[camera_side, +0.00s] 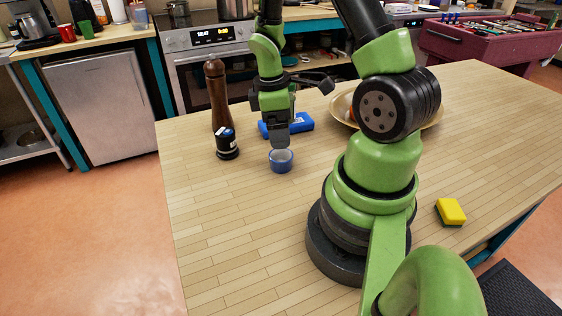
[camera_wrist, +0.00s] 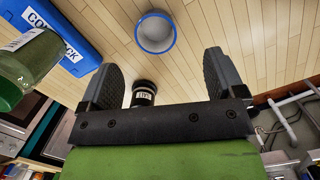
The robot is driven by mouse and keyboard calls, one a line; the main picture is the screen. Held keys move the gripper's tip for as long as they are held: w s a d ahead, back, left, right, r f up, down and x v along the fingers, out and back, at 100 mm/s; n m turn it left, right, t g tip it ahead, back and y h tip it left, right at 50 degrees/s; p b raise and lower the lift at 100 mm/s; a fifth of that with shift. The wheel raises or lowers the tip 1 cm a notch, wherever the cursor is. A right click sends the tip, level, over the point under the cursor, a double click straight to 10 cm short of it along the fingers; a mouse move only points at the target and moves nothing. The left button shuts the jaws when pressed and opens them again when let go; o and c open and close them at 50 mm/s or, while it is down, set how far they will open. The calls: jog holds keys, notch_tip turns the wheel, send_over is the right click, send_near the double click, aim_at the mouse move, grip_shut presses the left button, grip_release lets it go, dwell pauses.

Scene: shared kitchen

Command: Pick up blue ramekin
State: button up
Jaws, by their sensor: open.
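The blue ramekin (camera_side: 281,161) stands upright on the wooden table, white inside with a blue rim. My gripper (camera_side: 279,140) is just above and behind it in the side view, pointing down. In the wrist view the ramekin (camera_wrist: 155,33) lies beyond the fingertips, roughly between their lines. The two fingers of my gripper (camera_wrist: 164,72) are apart with nothing between them. No contact with the ramekin shows.
A dark pepper mill (camera_side: 217,95) and a small black jar (camera_side: 227,144) stand left of my gripper. A blue box (camera_side: 300,124) lies behind it. A bowl (camera_side: 343,103) is at the back right, a yellow sponge (camera_side: 451,211) at the right. The front left tabletop (camera_side: 215,230) is clear.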

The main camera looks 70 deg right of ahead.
aim_at(281, 158)
jog(key=f, duration=0.4)
jog(key=shift+s+d, duration=0.1)
jog(key=shift+s, duration=0.1)
jog(key=f, duration=0.3)
jog(key=shift+w+d+f, duration=0.2)
jog(key=shift+d+f, duration=0.1)
jog(key=shift+s+f, duration=0.1)
jog(key=shift+f, duration=0.75)
jog(key=c, duration=1)
